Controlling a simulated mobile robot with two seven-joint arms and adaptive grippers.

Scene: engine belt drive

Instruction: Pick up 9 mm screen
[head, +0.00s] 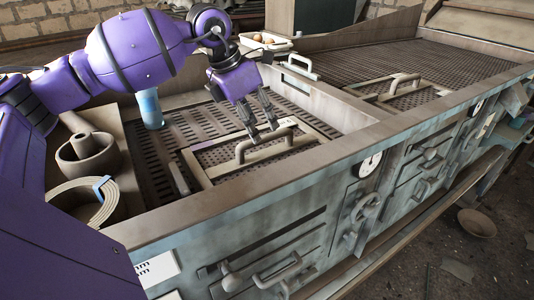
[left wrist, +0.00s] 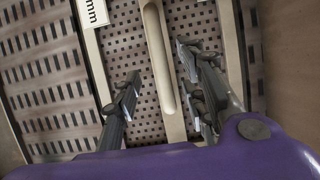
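A framed, perforated screen (head: 222,155) with a raised bar handle (head: 243,152) lies in the near left bay of the bench. A white label (head: 287,123) is on its frame; in the left wrist view the label (left wrist: 96,12) shows "mm", its number cut off. My left gripper (head: 262,126) is open, pointing down just above the handle. In the left wrist view the handle (left wrist: 160,70) runs between the fingers of the gripper (left wrist: 158,68); I cannot tell whether they reach down around it. My right gripper is not in view.
A second handled screen (head: 405,84) lies in the bay to the right. A blue cylinder (head: 149,108), a round vessel (head: 88,155) and a coiled ring (head: 82,200) stand at left. A small tray (head: 266,42) is at the back. The bench's raised rim borders the bay.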

